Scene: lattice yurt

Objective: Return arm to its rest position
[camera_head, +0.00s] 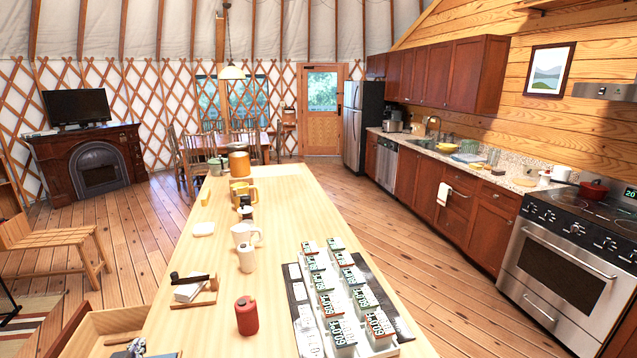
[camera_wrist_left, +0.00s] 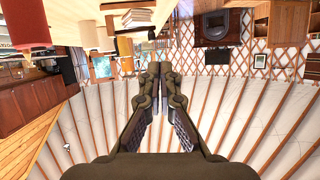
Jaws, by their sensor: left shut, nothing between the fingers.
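My left gripper (camera_wrist_left: 158,70) shows in the left wrist view, where the picture is upside down. Its two dark fingers meet at the tips, with nothing between them. It is clear of the long wooden counter's objects, and no contact with anything shows. In the head view I cannot make out the left gripper clearly. My right gripper does not show in either view.
A long wooden counter (camera_head: 284,208) runs ahead, holding a red canister (camera_head: 246,316), a napkin holder (camera_head: 190,289), mugs and a tray of small boxes (camera_head: 311,332). A wooden bench (camera_head: 50,237) stands left; floor is free (camera_head: 135,225).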

